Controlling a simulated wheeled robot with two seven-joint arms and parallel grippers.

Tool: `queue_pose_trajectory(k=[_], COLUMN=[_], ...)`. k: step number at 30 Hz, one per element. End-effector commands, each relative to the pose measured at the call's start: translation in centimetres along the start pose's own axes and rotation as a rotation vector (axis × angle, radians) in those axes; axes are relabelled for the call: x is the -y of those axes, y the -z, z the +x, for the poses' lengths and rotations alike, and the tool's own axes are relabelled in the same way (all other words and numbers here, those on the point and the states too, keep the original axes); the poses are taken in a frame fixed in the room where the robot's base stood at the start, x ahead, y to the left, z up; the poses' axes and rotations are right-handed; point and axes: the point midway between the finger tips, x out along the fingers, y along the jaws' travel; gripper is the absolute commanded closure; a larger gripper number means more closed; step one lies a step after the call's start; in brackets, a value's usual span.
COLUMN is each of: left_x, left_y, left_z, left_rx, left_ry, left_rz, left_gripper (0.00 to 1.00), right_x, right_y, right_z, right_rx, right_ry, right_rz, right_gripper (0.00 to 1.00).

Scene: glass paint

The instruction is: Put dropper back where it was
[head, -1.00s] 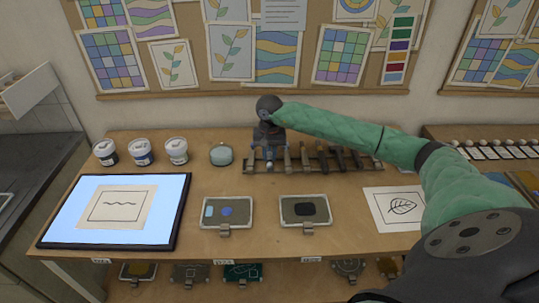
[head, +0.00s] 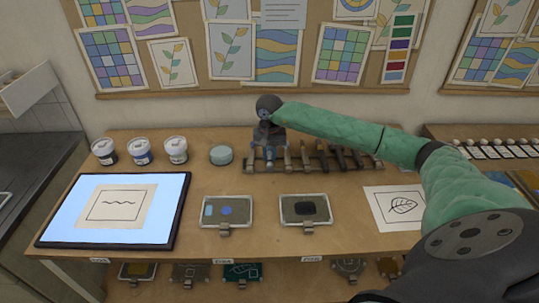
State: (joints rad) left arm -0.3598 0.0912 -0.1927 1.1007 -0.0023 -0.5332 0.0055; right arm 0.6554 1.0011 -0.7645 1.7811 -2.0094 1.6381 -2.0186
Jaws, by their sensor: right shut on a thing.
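My right gripper (head: 268,148) points down at the left end of the dark tool rack (head: 316,165), at the back of the wooden table. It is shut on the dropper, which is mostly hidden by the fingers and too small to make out. Bluish parts show around the fingertips, low against the rack's left slots. I cannot tell whether the dropper is seated in the rack. My left gripper is not in view.
A round pale green jar (head: 221,155) stands just left of the rack. In front are a lit panel (head: 160,205), two small trays (head: 227,225) (head: 306,222) and a leaf drawing (head: 403,206). A pinboard (head: 250,90) hangs behind.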

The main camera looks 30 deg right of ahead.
Motion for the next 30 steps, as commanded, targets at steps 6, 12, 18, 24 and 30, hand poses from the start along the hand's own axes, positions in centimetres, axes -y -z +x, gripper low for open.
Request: queue_pose_trajectory(k=[6, 12, 18, 24, 30], left_x=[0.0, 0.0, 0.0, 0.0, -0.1], left_y=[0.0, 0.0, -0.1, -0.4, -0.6], left_z=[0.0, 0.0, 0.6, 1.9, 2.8], left_rx=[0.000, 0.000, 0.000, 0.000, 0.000], left_ry=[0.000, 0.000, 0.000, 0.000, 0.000], left_rz=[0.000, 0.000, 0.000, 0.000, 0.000], left_gripper=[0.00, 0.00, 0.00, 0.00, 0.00], right_x=[0.0, 0.0, 0.0, 0.1, 0.0], right_y=[0.0, 0.0, 0.1, 0.1, 0.1], right_z=[0.0, 0.0, -0.7, -3.4, -6.2], right_rx=[0.000, 0.000, -0.001, -0.003, -0.003], right_ry=[0.000, 0.000, 0.001, 0.002, 0.001], right_rz=[0.000, 0.000, 0.000, 0.000, 0.000], right_gripper=[0.55, 0.55, 0.55, 0.55, 0.55])
